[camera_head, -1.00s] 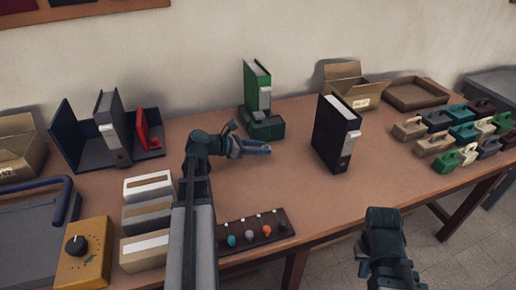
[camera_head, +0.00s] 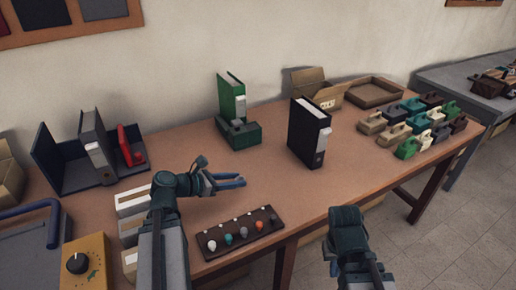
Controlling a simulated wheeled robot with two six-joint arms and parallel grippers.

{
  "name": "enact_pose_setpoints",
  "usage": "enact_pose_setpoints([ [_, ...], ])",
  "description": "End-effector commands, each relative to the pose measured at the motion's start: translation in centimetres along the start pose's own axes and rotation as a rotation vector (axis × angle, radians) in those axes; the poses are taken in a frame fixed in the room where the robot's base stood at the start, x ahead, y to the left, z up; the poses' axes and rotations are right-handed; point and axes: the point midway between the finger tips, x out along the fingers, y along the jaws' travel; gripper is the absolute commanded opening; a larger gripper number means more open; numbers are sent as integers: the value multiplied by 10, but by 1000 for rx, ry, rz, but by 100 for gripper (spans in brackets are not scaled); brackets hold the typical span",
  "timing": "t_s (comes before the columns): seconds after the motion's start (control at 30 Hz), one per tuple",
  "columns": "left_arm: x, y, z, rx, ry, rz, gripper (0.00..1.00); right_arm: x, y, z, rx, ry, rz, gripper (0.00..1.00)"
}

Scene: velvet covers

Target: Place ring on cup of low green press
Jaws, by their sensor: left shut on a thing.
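The low green press (camera_head: 240,136) is a squat dark green block with a grey part on top, standing on the table in front of a tall green binder (camera_head: 231,98). Its cup is too small to make out. My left gripper (camera_head: 236,182) is in front of the press and apart from it, with its blue fingers pointing right. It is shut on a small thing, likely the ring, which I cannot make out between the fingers. My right gripper (camera_head: 331,268) is low at the front, off the table edge; its fingers are mostly hidden.
A dark board with several coloured knobs (camera_head: 240,232) lies near the front edge. A black binder (camera_head: 309,132) stands right of the press. Several small coloured blocks with handles (camera_head: 407,147) fill the right end. White-labelled boxes (camera_head: 131,201) stand beside my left arm. The middle is clear.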

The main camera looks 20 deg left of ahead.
Motion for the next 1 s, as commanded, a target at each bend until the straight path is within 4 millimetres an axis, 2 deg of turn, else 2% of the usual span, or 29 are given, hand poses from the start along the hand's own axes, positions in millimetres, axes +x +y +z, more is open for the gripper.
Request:
enact_pose_setpoints([
  [0.27, -13, 0, 32, 0, 0, 0, 0, -34, 3, 2, 0, 0, 0, 0],
  [0.7, -50, 0, 121, 0, 0, 0, 0, -131, 12, 8, 1, 0, 0, 0],
  [0.83, -55, 0, 132, 0, 0, 0, 0, -142, 14, 8, 1, 0, 0, 0],
  [1.0, -55, 0, 132, 0, 0, 0, 0, -142, 14, 8, 1, 0, 0, 0],
])
